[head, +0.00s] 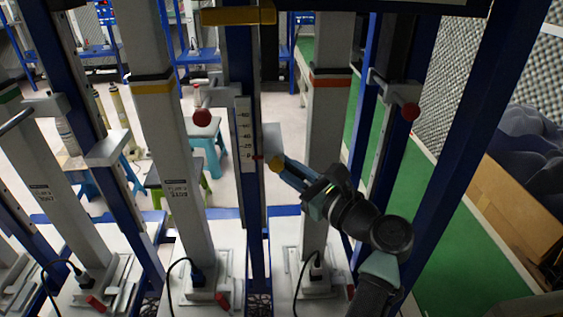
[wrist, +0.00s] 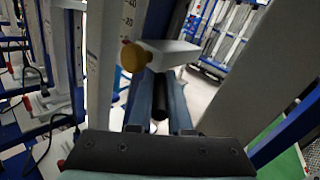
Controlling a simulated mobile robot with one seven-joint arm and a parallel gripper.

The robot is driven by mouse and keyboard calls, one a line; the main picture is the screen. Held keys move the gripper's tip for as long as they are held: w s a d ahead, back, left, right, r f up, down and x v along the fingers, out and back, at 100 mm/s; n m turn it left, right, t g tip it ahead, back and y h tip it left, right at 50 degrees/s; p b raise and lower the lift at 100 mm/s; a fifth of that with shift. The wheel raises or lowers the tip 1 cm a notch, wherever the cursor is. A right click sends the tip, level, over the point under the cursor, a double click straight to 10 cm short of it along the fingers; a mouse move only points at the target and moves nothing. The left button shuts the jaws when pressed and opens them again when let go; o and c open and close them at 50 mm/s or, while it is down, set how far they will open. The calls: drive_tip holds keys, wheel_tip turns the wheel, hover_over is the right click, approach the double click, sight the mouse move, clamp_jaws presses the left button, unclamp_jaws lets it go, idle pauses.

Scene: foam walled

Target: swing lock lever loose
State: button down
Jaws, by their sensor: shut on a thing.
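A grey slider block (wrist: 172,53) sits on the blue column beside the white number scale (head: 244,135); it also shows in the head view (head: 272,138). A yellow round knob (wrist: 133,57) sticks out at its left side in the wrist view and shows just at my fingertips in the head view (head: 275,164). A black rod (wrist: 158,88), which looks like the lock lever, lies lengthwise between my fingers. My gripper (wrist: 158,76) is shut on this rod, right below the block. The rod's joint with the block is hidden.
Grey posts stand close on both sides, one with a red band (head: 330,80), one with a yellow band (head: 153,87). Red ball knobs stick out at left (head: 202,118) and right (head: 410,112). A blue beam (head: 470,130) slants at the right. Cables hang near the bases.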

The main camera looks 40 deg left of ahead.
drive_tip(key=shift+w+n+g, duration=0.2)
drive_tip(key=shift+n+g, duration=0.5)
drive_tip(key=shift+g, duration=0.4)
drive_tip(key=shift+w+n+g, duration=0.15)
drive_tip(key=shift+n+g, duration=0.55)
drive_tip(key=shift+g, duration=0.4)
drive_tip(key=shift+f+g, duration=0.1)
drive_tip(key=shift+g, duration=0.2)
drive_tip(key=c, duration=0.8)
unclamp_jaws()
drive_tip(key=shift+c, duration=0.2)
drive_tip(key=shift+s+t, duration=0.1)
drive_tip(key=shift+t, duration=0.4)
